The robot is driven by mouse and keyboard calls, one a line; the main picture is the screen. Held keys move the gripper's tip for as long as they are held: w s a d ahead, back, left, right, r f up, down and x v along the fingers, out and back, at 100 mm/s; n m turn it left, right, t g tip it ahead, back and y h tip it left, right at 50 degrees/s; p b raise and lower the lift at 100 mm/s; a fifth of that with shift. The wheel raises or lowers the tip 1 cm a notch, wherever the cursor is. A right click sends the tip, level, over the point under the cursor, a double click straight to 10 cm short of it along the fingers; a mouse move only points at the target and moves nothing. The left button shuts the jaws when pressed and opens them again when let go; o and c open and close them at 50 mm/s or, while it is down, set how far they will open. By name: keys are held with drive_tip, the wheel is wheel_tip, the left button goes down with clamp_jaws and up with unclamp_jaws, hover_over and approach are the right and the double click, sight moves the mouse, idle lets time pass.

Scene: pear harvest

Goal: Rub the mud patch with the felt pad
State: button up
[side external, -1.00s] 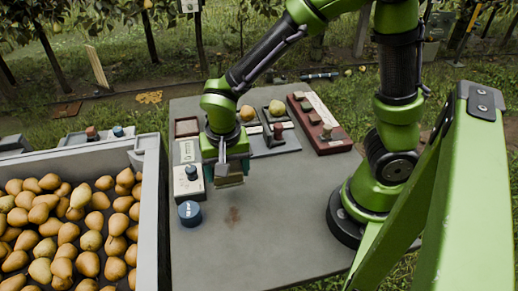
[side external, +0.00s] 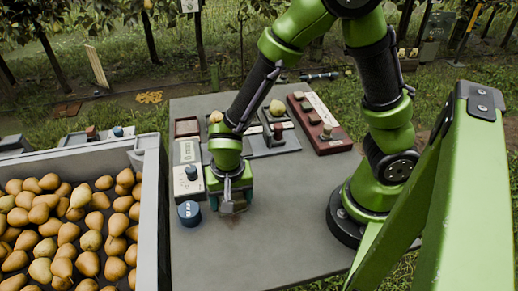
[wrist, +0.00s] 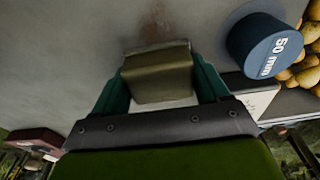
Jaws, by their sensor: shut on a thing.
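My gripper (side external: 232,205) is shut on the felt pad (wrist: 158,74), a drab olive-brown block between the two teal fingers in the wrist view. The pad also shows below the fingers in the side view (side external: 233,209). The mud patch (wrist: 152,25) is a faint reddish-brown smear on the grey table, just beyond the pad's far edge in the wrist view. In the side view the gripper and pad hide most of the patch. The pad is low over the table; I cannot tell whether it touches it.
A blue "50 mm" cylinder (side external: 189,212) stands close to the left of my gripper, with a white box with a dark knob (side external: 188,178) behind it. A crate of pears (side external: 152,200) is at the left. The table (side external: 275,225) is clear towards the front and right.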

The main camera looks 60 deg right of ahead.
sight(237, 230)
drive_tip(key=shift+s+a, duration=2.55)
drive_tip(key=shift+w+d, duration=3.5)
drive_tip(key=shift+d, duration=0.05)
wheel_tip(237, 230, up, 8)
drive_tip(key=shift+a, duration=0.1)
